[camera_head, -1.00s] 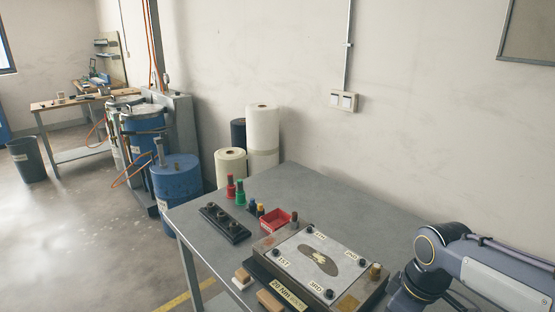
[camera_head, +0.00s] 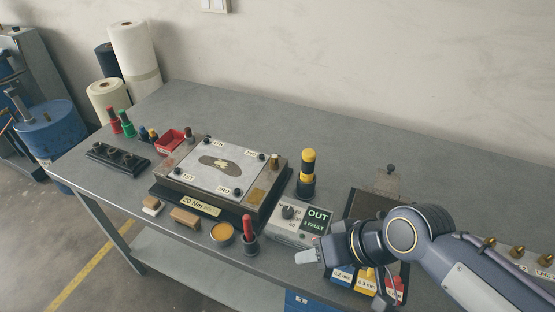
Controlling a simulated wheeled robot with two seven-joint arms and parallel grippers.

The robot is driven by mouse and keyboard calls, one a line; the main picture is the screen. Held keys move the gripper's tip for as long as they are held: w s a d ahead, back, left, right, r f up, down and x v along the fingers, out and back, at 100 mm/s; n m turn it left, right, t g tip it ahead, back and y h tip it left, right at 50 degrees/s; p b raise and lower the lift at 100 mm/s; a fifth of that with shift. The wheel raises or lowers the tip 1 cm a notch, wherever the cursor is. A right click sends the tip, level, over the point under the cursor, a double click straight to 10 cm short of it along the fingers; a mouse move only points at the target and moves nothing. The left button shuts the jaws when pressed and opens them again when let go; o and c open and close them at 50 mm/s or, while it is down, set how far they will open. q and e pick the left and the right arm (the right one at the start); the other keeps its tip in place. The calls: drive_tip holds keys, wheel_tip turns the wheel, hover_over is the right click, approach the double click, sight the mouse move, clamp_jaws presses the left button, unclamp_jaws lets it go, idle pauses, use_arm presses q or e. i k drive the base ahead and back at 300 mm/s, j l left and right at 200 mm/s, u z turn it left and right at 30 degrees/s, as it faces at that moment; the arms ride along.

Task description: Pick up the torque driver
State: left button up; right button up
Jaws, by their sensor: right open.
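I cannot tell for sure which tool is the torque driver. A yellow-and-black upright tool (camera_head: 307,165) stands in a dark round base behind the grey box. A smaller red-handled tool (camera_head: 248,226) stands upright in a dark holder near the table's front edge. My right gripper (camera_head: 306,257) is at the front of the grey box, to the right of the red-handled tool and apart from both tools. It is open, with nothing seen in it; only a pale fingertip shows clearly. My left gripper is out of view.
A metal fixture (camera_head: 180,192) with a marked plate sits mid-table. The grey box (camera_head: 290,230) reads "OUT" and "3 FAULT". A yellow-topped tin (camera_head: 221,232), a brown block (camera_head: 185,218) and a red bin (camera_head: 170,142) lie around. The back of the grey table (camera_head: 400,140) is clear.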

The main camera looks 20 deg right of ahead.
sight(308, 158)
drive_tip(key=k+z, duration=0.2)
drive_tip(key=z, duration=0.9)
